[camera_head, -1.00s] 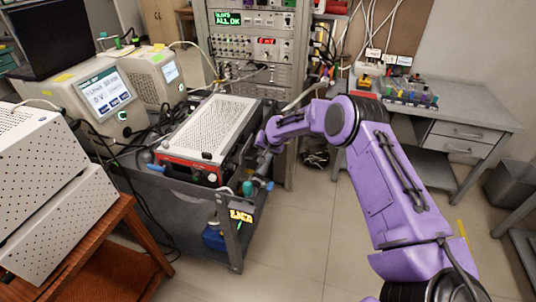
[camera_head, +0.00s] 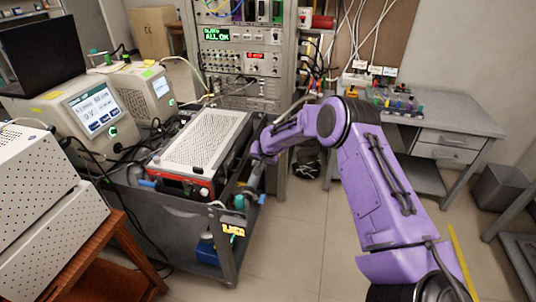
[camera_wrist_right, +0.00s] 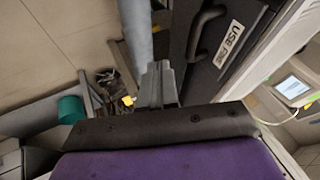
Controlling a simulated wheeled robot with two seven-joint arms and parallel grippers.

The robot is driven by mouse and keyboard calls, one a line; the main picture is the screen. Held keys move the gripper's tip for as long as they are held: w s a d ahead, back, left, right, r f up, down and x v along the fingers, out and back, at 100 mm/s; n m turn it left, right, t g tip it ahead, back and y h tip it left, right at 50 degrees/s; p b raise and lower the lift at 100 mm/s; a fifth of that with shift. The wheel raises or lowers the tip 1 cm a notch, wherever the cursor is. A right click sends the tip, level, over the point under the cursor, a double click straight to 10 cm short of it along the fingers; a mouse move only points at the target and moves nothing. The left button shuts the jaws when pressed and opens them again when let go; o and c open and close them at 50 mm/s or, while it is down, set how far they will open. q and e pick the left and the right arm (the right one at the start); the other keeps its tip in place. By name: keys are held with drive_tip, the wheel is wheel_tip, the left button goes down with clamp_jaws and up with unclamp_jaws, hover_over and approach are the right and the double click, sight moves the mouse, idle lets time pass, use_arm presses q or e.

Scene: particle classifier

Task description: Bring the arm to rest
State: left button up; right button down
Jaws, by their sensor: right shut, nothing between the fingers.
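My right arm (camera_head: 375,185) is purple and reaches in from the lower right of the head view. It bends at the elbow and its wrist end (camera_head: 268,146) hangs beside the grey cart. My right gripper (camera_wrist_right: 158,75) shows in the right wrist view as two dark grey fingers, shut and empty. It is close to a dark case with a black handle (camera_wrist_right: 204,32) and a grey tube (camera_wrist_right: 137,30). In the head view its fingertips are hard to make out against the cart. My left gripper is not in view.
The grey cart (camera_head: 185,218) carries a perforated metal instrument (camera_head: 205,140) with a red-edged front. An equipment rack (camera_head: 283,120) stands behind. A grey desk (camera_head: 455,112) is at the back right. The floor (camera_head: 300,235) between cart and arm is clear.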

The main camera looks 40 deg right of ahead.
drive_tip(key=s+r+t+b, duration=0.1)
drive_tip(key=s+r, duration=0.2)
drive_tip(key=r, duration=0.5)
drive_tip(key=s+a+f+h+b, duration=0.15)
drive_tip(key=s+a+f, duration=0.25)
drive_tip(key=s+f, duration=0.4)
drive_tip(key=s+a+f+h+b, duration=0.1)
drive_tip(key=s+a+f+b, duration=0.1)
drive_tip(key=s+a+f, duration=0.55)
drive_tip(key=s+a+f+n+g+b, duration=0.1)
drive_tip(key=s+f+g, duration=0.1)
drive_tip(key=s+f, duration=0.6)
drive_tip(key=s+a+f+n+g+b, duration=0.1)
drive_tip(key=s+f, duration=0.7)
drive_tip(key=s, duration=1.1)
drive_tip(key=shift+a+n+g+h+b, duration=0.35)
drive_tip(key=shift+n+g+b, duration=0.1)
drive_tip(key=shift+g, duration=0.25)
